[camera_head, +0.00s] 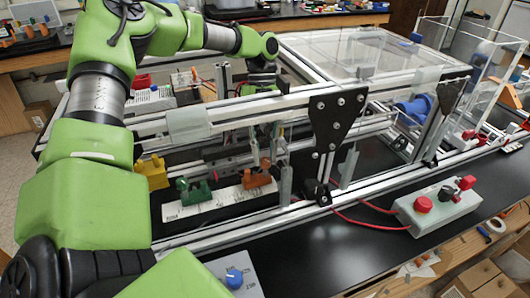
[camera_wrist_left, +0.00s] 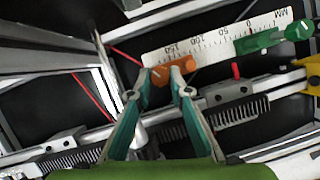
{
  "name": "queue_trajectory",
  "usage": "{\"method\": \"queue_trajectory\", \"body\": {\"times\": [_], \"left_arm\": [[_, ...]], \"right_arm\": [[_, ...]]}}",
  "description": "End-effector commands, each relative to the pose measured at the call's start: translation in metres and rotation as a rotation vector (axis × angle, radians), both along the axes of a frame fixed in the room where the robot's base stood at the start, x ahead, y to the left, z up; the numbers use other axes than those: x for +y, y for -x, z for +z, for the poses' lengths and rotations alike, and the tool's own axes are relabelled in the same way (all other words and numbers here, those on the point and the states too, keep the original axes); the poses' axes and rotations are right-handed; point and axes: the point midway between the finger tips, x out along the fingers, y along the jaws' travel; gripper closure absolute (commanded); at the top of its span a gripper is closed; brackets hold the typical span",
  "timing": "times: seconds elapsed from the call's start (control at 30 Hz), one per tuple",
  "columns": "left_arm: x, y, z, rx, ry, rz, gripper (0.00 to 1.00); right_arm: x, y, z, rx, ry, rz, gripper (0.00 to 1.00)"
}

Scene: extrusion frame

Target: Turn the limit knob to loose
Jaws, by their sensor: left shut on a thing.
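An orange knob-like piece (camera_head: 257,178) sits at the right end of a white ruler (camera_head: 222,195) inside the extrusion frame. My left gripper (camera_head: 264,160) reaches down through the frame from above. In the left wrist view its two fingertips (camera_wrist_left: 168,70) are shut on the orange piece. A green piece (camera_head: 193,191) sits farther left along the ruler. No loose or tight marking can be read on the orange piece. My right gripper is out of view.
A yellow piece (camera_head: 152,172) stands left of the ruler. Aluminium rails (camera_head: 250,112) and a black bracket plate (camera_head: 333,118) surround my gripper. A blue knob on a grey panel (camera_head: 234,277) is at the front. A control box (camera_head: 437,206) stands right.

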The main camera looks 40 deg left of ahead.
Motion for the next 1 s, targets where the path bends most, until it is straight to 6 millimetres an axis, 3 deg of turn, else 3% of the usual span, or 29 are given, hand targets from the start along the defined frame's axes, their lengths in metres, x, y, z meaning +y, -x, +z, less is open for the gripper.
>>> {"method": "queue_trajectory", "body": {"times": [0.37, 1.0], "left_arm": [[0.001, 0.001, 0.002, 0.000, 0.002, 0.133, 1.00], [0.002, 0.006, 0.004, -0.003, 0.004, 0.716, 1.00]], "right_arm": [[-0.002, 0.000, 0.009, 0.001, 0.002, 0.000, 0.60], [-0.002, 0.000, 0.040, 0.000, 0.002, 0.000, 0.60]]}}
